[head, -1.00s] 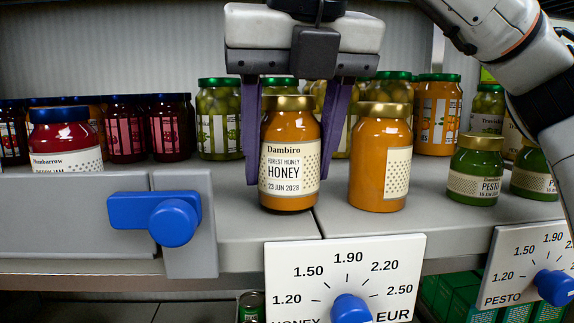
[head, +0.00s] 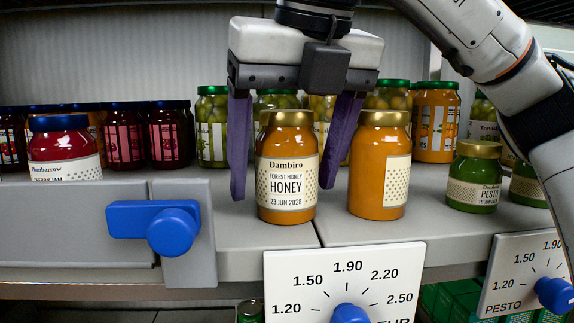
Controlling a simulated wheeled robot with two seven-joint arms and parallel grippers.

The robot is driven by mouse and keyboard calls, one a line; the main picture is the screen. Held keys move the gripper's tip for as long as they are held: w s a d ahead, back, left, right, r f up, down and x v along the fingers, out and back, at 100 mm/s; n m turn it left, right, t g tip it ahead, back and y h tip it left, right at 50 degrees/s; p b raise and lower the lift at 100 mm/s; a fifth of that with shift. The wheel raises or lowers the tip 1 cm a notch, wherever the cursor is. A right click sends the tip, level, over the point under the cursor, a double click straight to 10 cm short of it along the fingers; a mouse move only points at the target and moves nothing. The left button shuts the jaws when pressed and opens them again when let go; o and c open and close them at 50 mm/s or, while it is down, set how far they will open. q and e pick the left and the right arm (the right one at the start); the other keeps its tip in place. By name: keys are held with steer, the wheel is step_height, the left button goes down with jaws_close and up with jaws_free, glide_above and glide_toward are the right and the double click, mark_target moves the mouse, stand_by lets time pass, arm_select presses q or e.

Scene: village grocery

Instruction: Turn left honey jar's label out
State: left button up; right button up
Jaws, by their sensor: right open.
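The left honey jar (head: 286,185) stands upright on the shelf in the head view, gold-lidded. Its cream label, reading "Dambiro Forest Honey", faces out toward me. The right honey jar (head: 379,170) stands beside it, with its label turned to the right so that only part shows. My right gripper (head: 284,185) is open, with its purple fingers pointing down behind and to either side of the left honey jar. The fingers look clear of the jar. The right finger is between the two honey jars. My left gripper is not in view.
A blue knob (head: 173,231) on a grey front panel is at the left. A honey price dial (head: 345,280) and a pesto price dial (head: 525,278) hang at the shelf edge. Red jam jars (head: 65,145), green jars and a pesto jar (head: 473,180) stand around.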

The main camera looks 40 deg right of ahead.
mark_target(296, 111)
steer(key=p+v, duration=0.3)
steer(key=v, duration=0.6)
steer(key=shift+s+r, duration=0.1)
steer(key=shift+r, duration=0.15)
steer(key=shift+s+r, duration=0.2)
steer(key=shift+r, duration=0.2)
